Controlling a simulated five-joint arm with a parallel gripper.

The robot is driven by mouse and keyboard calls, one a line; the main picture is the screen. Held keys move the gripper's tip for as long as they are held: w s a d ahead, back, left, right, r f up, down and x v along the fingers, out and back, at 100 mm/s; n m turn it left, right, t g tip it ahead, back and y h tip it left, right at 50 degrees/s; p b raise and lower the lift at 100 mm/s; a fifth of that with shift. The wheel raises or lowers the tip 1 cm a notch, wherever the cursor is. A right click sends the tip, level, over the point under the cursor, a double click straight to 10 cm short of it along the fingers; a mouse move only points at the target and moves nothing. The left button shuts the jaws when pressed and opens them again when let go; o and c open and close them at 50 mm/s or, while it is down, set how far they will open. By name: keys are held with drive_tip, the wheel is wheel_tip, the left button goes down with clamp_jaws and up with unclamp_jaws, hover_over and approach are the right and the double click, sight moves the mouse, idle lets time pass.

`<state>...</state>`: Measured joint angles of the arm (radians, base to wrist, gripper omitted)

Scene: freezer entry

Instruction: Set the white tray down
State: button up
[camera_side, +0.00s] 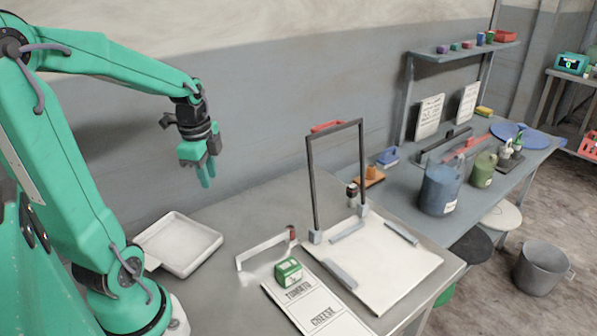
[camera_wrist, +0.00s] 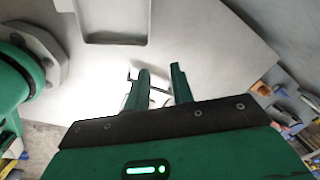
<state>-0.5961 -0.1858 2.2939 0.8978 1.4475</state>
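The white tray (camera_side: 212,246) is a shallow square tray lying flat and empty on the grey table, right beside my arm's base. Part of the tray (camera_wrist: 116,41) also shows at the top of the wrist view, cut off by the frame edge. My gripper (camera_side: 207,178) hangs in the air well above the table, above and a little right of the tray, fingers pointing down. In the wrist view my gripper (camera_wrist: 162,72) has its two green fingers apart with a gap between them and nothing held. It does not touch the tray.
A dark upright frame (camera_side: 310,185) stands on a white board (camera_side: 395,268). A green-and-white box (camera_side: 288,271) sits on a sheet (camera_side: 322,318) marked TOMATO and CHEESE, beside a white bracket (camera_side: 262,248). Blue and green containers stand on the bench at right. The table behind the tray is clear.

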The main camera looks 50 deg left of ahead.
drive_tip(key=s+d+r+n+t, duration=0.1)
drive_tip(key=d+r+n+t, duration=0.1)
drive_tip(key=d+n, duration=0.3)
drive_tip(key=s+d+r+n+t, duration=0.1)
drive_tip(key=d+r+n, duration=0.3)
drive_tip(key=d, duration=0.7)
drive_tip(key=shift+s+d+r+n+t+h, duration=0.2)
drive_tip(key=shift+d+r+n+t+h, duration=0.2)
drive_tip(key=shift+t, duration=0.2)
